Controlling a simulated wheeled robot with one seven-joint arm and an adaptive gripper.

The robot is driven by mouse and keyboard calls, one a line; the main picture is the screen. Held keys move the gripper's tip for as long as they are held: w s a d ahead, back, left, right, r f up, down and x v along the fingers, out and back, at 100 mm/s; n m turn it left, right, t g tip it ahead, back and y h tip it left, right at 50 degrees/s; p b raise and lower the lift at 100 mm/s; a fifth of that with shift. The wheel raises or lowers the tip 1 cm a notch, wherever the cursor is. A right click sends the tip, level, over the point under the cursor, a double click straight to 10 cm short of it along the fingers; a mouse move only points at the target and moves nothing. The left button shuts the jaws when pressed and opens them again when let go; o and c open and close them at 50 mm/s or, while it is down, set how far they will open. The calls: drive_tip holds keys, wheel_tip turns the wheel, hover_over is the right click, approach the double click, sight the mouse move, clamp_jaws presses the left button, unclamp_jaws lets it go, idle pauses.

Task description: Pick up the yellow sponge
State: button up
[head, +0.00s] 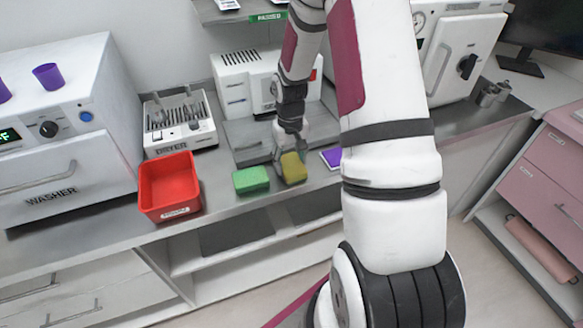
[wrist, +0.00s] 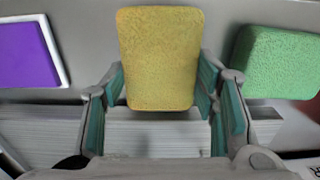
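The yellow sponge (wrist: 160,50) is between the two teal-padded fingers of my gripper (wrist: 161,82) in the wrist view. The pads meet its left and right sides, and its broad face is toward the camera. In the head view the yellow sponge (head: 293,169) shows just below my gripper (head: 290,148), near the front edge of the counter. I cannot tell for sure whether it touches the counter. My gripper is partly hidden by its own links there.
A green sponge (head: 250,179) lies to the left, and a purple item (head: 331,158) to the right. A red bin (head: 168,186) stands further left, before a dryer unit (head: 180,122). The washer (head: 65,160) is at far left. A white machine (head: 243,83) stands behind.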

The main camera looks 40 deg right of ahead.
sight(292, 164)
drive_tip(key=shift+c, duration=0.4)
drive_tip(key=shift+r, duration=0.95)
drive_tip(key=shift+s+a+r+b, duration=0.1)
drive_tip(key=shift+s+r+b, duration=0.3)
drive_tip(key=shift+r, duration=0.45)
drive_tip(key=s+a+r, duration=0.1)
drive_tip(key=s+a, duration=0.3)
drive_tip(key=s, duration=1)
drive_tip(key=shift+s+r, duration=0.2)
drive_tip(key=shift+s, duration=0.1)
drive_tip(key=shift+a, duration=0.1)
